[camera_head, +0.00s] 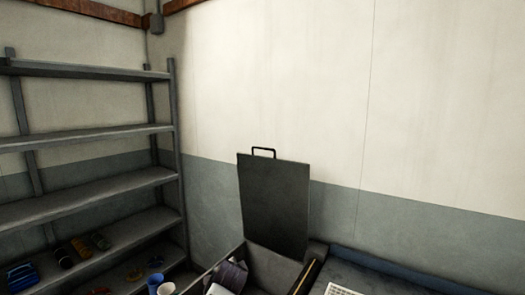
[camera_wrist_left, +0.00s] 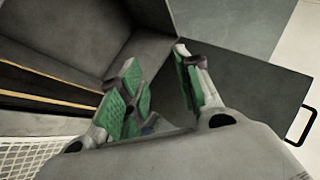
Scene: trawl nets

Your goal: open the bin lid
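The bin lid (camera_head: 273,205) is a dark grey panel standing upright at the back of the bin, with a black handle (camera_head: 264,151) on its top edge. The grey bin (camera_head: 275,268) is open at the bottom of the head view, with items inside. In the left wrist view the lid (camera_wrist_left: 262,88) lies behind and right of my left gripper (camera_wrist_left: 157,66), with its handle at the right edge. My left gripper has green pads, fingers apart, nothing between them. I cannot tell whether it touches the lid. My right gripper is in neither view.
A grey shelf rack (camera_head: 90,200) with small items stands at the left. A blue-grey surface (camera_head: 370,268) with a white grid piece (camera_head: 341,290) lies right of the bin. A wall is behind the lid.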

